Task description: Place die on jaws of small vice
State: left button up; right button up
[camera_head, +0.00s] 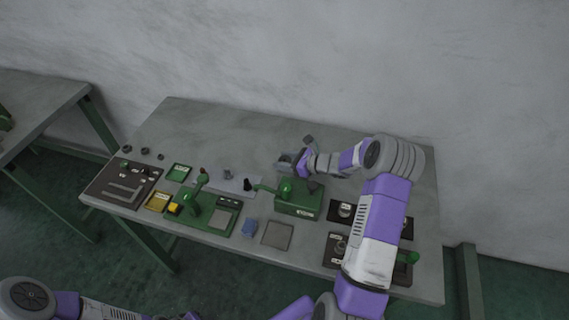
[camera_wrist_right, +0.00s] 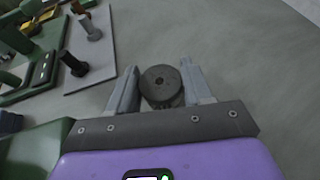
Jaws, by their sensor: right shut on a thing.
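The die (camera_wrist_right: 162,82) is a dark grey round piece with a small hole in its middle, in the right wrist view. My right gripper (camera_wrist_right: 162,88) is shut on it, one grey finger on each side. In the head view my right gripper (camera_head: 287,160) is over the back middle of the workbench, behind a green machine (camera_head: 298,198); the die is too small to tell there. I cannot clearly pick out the small vice in either view. My left arm shows at the bottom left of the head view, its gripper out of frame.
The workbench (camera_head: 245,125) has bare room along its back. Upright pegs (camera_wrist_right: 88,27) stand on a light plate.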

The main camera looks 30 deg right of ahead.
jog(key=shift+f, duration=0.5)
jog(key=shift+f, duration=0.15)
jog(key=o, duration=1.3)
jog(key=shift+o, duration=0.2)
